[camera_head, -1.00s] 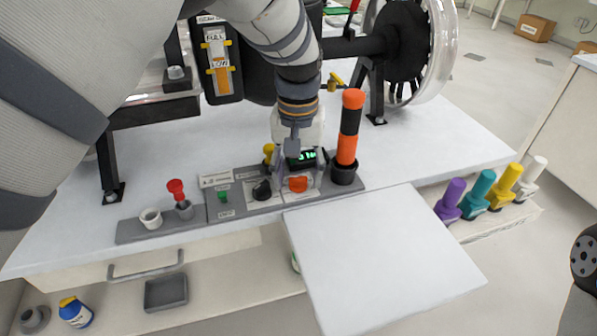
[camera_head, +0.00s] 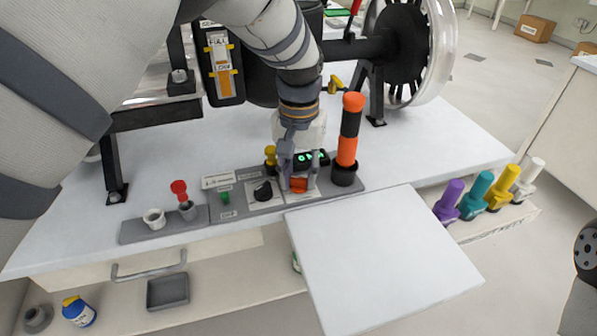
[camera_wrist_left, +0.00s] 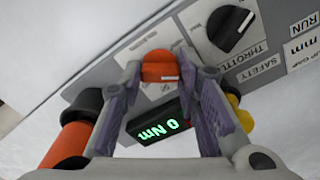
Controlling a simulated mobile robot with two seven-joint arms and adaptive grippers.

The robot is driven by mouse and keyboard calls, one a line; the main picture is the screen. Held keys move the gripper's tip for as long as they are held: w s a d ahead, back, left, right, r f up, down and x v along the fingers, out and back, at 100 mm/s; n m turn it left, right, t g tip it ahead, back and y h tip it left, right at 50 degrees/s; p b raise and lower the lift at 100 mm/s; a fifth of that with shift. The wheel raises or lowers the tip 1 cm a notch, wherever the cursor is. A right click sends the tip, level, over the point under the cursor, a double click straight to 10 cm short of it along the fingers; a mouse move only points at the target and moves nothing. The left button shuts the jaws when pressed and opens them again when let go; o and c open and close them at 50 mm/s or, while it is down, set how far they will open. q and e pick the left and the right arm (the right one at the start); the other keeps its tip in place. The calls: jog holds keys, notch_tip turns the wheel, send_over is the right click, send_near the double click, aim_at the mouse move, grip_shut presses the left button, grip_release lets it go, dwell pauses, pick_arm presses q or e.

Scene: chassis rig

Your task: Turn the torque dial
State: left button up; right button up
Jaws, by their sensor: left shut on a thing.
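The torque dial, an orange knob (camera_head: 298,185), sits on the grey control panel (camera_head: 240,211) in front of a small display (camera_head: 318,158) with green digits. In the left wrist view the orange knob (camera_wrist_left: 160,67) lies between my left gripper's fingertips (camera_wrist_left: 160,73), and the display (camera_wrist_left: 160,127) reads 0 Nm. My left gripper (camera_head: 297,183) comes down from above and is shut on the knob, partly hiding it in the head view.
A black throttle knob (camera_head: 263,191) and a green switch (camera_head: 225,197) are left of the dial. An orange-and-black handle (camera_head: 349,135) stands upright close on the right. A yellow knob (camera_head: 270,154) is behind. A bare white board (camera_head: 380,255) lies in front.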

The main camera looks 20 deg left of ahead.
aim_at(299, 179)
pick_arm(q)
jog(key=m, duration=0.3)
jog(key=shift+p, duration=0.3)
jog(key=shift+m, duration=1.9)
pick_arm(e)
jog(key=shift+w+r+t, duration=0.3)
jog(key=shift+w+r, duration=0.35)
pick_arm(q)
jog(key=o, duration=1.2)
jog(key=shift+c, duration=0.2)
notch_tip(299, 179, up, 8)
jog(key=shift+f, duration=0.1)
